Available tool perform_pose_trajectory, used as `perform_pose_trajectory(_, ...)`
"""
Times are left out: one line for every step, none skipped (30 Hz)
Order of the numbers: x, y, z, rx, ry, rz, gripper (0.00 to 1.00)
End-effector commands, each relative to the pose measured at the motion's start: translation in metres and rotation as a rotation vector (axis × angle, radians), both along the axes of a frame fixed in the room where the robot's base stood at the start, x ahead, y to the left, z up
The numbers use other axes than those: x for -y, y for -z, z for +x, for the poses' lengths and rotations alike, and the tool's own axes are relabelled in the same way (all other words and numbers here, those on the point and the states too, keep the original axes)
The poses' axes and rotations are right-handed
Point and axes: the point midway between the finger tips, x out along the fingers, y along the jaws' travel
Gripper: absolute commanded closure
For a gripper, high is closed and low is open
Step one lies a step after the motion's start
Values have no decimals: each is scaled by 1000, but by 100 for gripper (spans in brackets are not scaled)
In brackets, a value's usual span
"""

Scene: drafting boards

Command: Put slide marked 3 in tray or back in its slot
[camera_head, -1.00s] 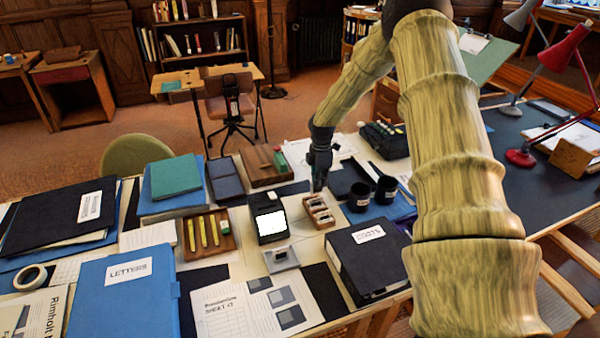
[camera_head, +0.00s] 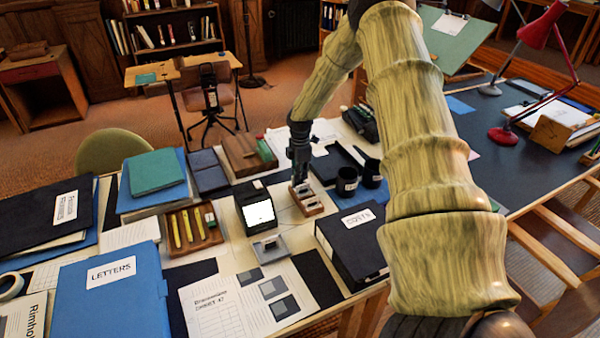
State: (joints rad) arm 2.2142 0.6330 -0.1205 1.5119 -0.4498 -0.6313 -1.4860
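A small wooden slotted rack (camera_head: 311,209) stands near the middle of the table, with several pale-edged slides in it. The numbers on the slides are too small to read, so I cannot tell which is marked 3. My gripper (camera_head: 299,181) points down at the rack's far end, its tips overlapping that end in the picture. I cannot tell whether its fingers are open or shut, or whether they touch a slide. A small grey tray-like piece (camera_head: 269,248) lies in front of the black viewer (camera_head: 257,212) with a lit white screen.
Two black mugs (camera_head: 347,181) (camera_head: 372,173) stand right of the rack. A black COSTS box (camera_head: 352,245) is in front of them. A wooden pencil tray (camera_head: 192,232) and a blue LETTERS folder (camera_head: 110,297) lie left. A printed sheet (camera_head: 238,304) covers the front.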

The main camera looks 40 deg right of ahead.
Motion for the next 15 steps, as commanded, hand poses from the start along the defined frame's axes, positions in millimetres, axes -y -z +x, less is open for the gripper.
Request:
perform_pose_trajectory(0, 4, 0, 0, 0, 0, 100)
perform_pose_trajectory(0, 5, 0, 0, 0, 0, 100)
perform_pose_trajectory(0, 6, 1, 0, 0, 0, 100)
perform_pose_trajectory(-1, 6, 1, 1, -1, 0, 100)
perform_pose_trajectory(-1, 7, 1, 1, -1, 0, 100)
perform_pose_trajectory(-1, 7, 1, 1, -1, 0, 100)
perform_pose_trajectory(-1, 8, 1, 1, -1, 0, 100)
perform_pose_trajectory(-1, 8, 1, 1, -1, 0, 100)
perform_pose_trajectory(-1, 8, 1, 1, -1, 0, 100)
perform_pose_trajectory(-1, 8, 1, 1, -1, 0, 100)
perform_pose_trajectory(-1, 8, 1, 1, -1, 0, 100)
perform_pose_trajectory(-1, 8, 1, 1, -1, 0, 100)
perform_pose_trajectory(-1, 8, 1, 1, -1, 0, 100)
perform_pose_trajectory(-1, 8, 1, 1, -1, 0, 100)
perform_pose_trajectory(-1, 8, 1, 1, -1, 0, 93)
